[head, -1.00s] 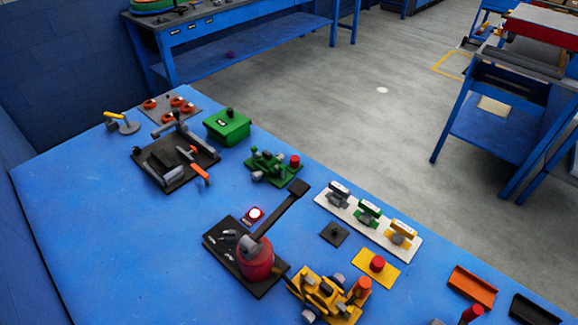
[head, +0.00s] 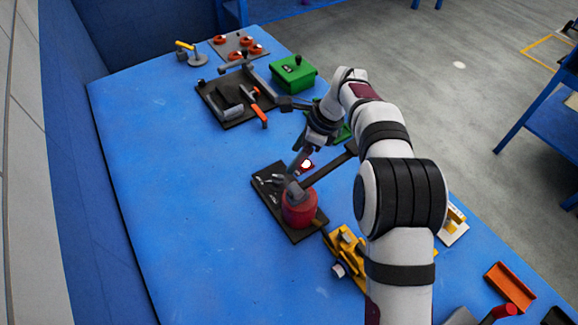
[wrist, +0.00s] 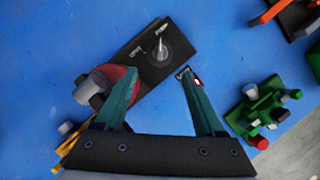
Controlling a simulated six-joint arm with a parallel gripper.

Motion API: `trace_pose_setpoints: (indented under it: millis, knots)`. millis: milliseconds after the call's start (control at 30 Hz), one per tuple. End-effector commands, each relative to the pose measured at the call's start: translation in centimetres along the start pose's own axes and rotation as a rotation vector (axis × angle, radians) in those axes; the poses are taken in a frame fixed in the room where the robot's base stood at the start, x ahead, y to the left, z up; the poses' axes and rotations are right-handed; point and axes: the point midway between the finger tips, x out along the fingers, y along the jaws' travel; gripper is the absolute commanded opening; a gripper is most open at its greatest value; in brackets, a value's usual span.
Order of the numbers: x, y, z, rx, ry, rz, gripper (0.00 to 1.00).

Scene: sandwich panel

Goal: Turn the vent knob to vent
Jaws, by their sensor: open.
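The vent knob (wrist: 160,48) is dark grey with a pale pointer line, mounted on a black base plate (head: 290,232). In the wrist view its pointer aims up towards a small white label, with a second label to its left. The lettering is too small to read surely. In the head view the knob (head: 275,179) is small, beside the red cylinder (head: 299,208). My gripper (wrist: 158,72) is open and empty, its two green fingers apart. The knob lies just ahead of the fingertips, between their lines, apparently untouched. In the head view the gripper (head: 297,162) is above the plate's far end.
The red cylinder with its long dark lever (head: 330,167) stands right beside the knob. A lit red indicator (head: 306,164) is close to the gripper. A yellow device (head: 347,248) and a green device (wrist: 262,112) are nearby. The blue table (head: 180,180) is clear to the left.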

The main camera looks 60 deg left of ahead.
Motion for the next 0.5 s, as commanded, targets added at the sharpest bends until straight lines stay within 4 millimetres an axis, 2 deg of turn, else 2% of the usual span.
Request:
trace_pose_setpoints:
  millis: [100, 300, 500]
  knots:
    - [3.2, 0.1, -0.1, 0.001, 0.001, 0.003, 0.71]
    - [7.7, 0.1, -0.1, 0.0, 0.001, 0.001, 0.71]
    - [10.3, 0.0, -0.1, 0.0, 0.001, -0.002, 0.71]
